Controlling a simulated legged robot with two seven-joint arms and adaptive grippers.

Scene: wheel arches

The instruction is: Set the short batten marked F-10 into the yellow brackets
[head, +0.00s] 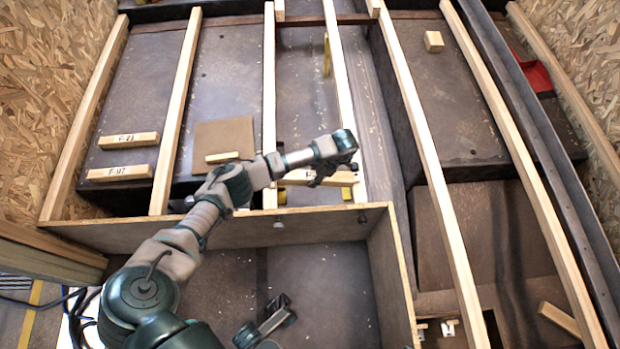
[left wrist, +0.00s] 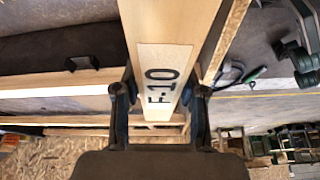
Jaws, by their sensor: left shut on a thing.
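The short batten marked F-10 (left wrist: 165,70) is in my left gripper (left wrist: 160,95), its label facing the left wrist camera. In the head view, my left gripper (head: 325,172) is shut on this batten (head: 342,179), which lies crosswise between two long rails. Yellow brackets show just below it, one at the right rail (head: 347,193) and one at the left rail (head: 281,197). I cannot tell whether the batten touches them. My right gripper (head: 276,316) is low at the bottom of the head view, away from the batten; its jaw state is unclear.
Battens marked F-21 (head: 128,140) and F-97 (head: 119,172) lie at the left. Another block (head: 433,41) is at the upper right. A wooden partition (head: 230,232) crosses in front of the brackets.

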